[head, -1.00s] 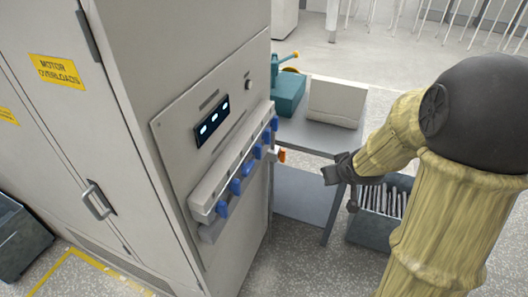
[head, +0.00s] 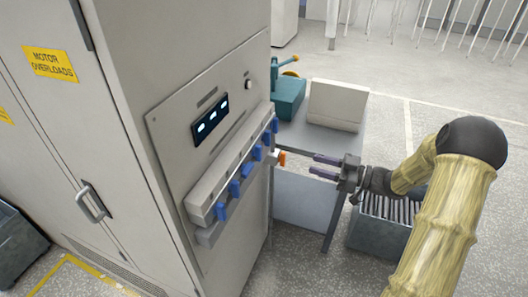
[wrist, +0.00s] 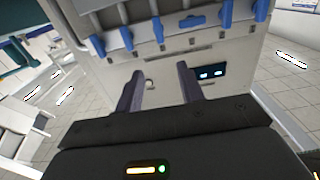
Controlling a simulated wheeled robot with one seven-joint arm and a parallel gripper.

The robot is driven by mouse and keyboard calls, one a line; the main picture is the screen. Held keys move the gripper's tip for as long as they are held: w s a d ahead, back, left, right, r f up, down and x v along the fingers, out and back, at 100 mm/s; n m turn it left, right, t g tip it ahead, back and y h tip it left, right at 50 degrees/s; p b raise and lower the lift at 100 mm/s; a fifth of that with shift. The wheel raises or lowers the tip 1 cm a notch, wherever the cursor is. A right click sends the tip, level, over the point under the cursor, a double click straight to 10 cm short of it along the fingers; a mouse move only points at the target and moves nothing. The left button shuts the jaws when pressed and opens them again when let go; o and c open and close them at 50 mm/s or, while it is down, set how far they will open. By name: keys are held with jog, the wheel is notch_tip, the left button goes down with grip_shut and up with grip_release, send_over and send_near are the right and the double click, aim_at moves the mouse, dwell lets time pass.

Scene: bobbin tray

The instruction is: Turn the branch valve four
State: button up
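A row of several blue valve handles sits on a pale manifold (head: 207,190) on the cabinet's side panel. Blue handles (head: 234,188) run from near left to far right in the head view. No numbers are readable on them, so I cannot tell which is branch valve four.
The tall grey cabinet (head: 120,150) bears a small lit display (head: 211,119). A table (head: 320,140) behind my gripper holds a teal machine (head: 288,95) and a pale box (head: 337,105). A grey bin (head: 375,235) stands below my arm.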

aim_at(261, 150)
jog(key=p+x, duration=0.3)
jog(key=x, duration=1.4)
jog(key=shift+w+a, duration=0.1)
jog(key=shift+a, duration=0.15)
jog(key=shift+f, duration=0.1)
grip_shut()
